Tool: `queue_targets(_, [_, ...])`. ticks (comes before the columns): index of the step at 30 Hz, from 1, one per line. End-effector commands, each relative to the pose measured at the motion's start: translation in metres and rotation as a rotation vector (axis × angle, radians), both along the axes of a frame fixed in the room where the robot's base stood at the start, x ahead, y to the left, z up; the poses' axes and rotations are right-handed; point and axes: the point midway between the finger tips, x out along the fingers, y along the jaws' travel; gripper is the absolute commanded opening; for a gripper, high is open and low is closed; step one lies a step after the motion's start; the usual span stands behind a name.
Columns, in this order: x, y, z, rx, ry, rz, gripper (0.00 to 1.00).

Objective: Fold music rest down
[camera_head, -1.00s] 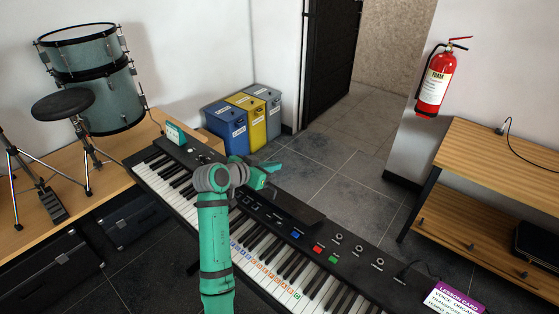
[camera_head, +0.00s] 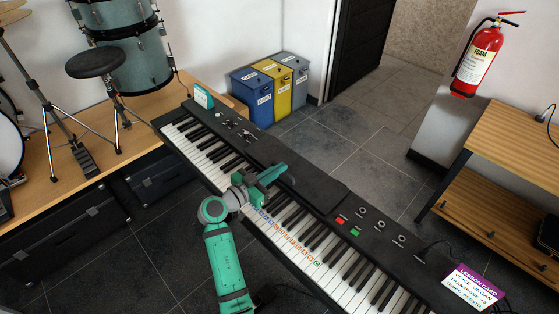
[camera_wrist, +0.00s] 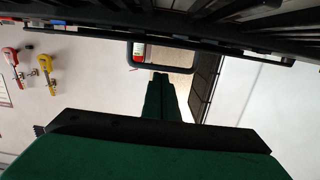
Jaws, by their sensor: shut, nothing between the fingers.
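The music rest (camera_head: 318,188) is a plain dark panel at the middle of the black keyboard's (camera_head: 385,246) top. It lies low, close to flat, over part of the control panel. My gripper (camera_head: 285,180) is shut and empty, at the left part of the rest, above the keys. Whether it touches the rest is not clear. In the wrist view my gripper (camera_wrist: 160,80) points away from the camera with its fingers together. A dark frame with a loop crosses the top of that view; I cannot tell what it belongs to.
A lesson card (camera_head: 472,286) stands at the keyboard's right end and a small teal box (camera_head: 203,97) at its left end. A drum stool (camera_head: 95,63) and drums are at the left. Recycling bins (camera_head: 270,88) stand behind; a wooden shelf (camera_head: 500,150) is at the right.

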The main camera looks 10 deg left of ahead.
Motion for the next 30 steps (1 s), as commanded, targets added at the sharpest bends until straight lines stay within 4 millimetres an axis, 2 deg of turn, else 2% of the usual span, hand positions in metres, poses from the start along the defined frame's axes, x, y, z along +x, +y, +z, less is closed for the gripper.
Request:
queue_targets(12, [-0.009,0.007,-0.029,-0.001,0.016,0.003,0.00])
queue_targets(30, [-0.010,0.011,-0.028,-0.002,0.014,0.010,0.00])
